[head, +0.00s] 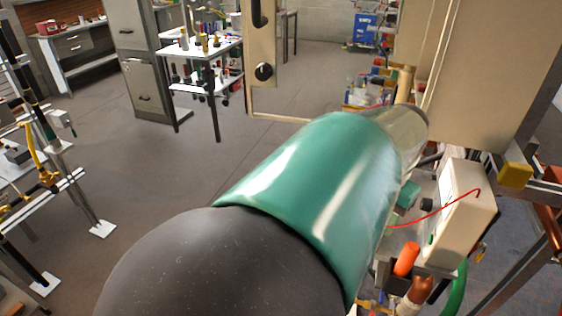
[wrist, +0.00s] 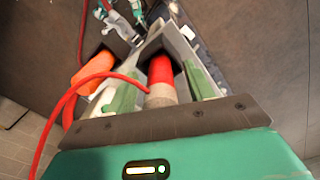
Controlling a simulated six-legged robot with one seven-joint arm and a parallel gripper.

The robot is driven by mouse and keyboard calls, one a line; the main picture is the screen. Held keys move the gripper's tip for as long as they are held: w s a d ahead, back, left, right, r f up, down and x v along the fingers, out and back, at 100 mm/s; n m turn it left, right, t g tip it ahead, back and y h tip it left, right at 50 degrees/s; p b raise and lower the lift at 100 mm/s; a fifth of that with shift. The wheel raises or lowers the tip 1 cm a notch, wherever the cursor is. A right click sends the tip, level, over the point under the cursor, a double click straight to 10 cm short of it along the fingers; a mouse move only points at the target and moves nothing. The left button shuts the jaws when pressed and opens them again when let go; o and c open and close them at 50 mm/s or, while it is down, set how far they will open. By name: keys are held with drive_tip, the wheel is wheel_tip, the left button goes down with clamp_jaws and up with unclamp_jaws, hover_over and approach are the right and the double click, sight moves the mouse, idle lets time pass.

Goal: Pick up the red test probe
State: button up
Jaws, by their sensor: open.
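In the wrist view, the red test probe (wrist: 160,70) appears as a short red cylinder with a greyish-tan lower part. It lies between the two green-padded fingers of my gripper (wrist: 163,82), which is open with gaps showing beside the probe. I cannot tell whether either finger touches it. A red lead (wrist: 88,84) arcs to the left from near the probe. In the head view, a red lead (head: 438,210) crosses the pale meter box (head: 466,215) and passes behind my arm. The probe body and my gripper are hidden there by my green arm link.
An orange cylinder (head: 406,259) stands beside the meter box, with a green hose (head: 455,290) close by. It also shows left of my gripper in the wrist view (wrist: 92,72). A large beige panel (head: 475,75) rises behind. Open floor (head: 150,170) lies left of my arm.

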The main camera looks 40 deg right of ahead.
drive_tip(key=c, duration=1.1)
drive_tip(key=shift+o, duration=0.2)
wheel_tip(320, 180, up, 10)
drive_tip(key=shift+f, duration=0.1)
drive_tip(key=shift+o, duration=0.9)
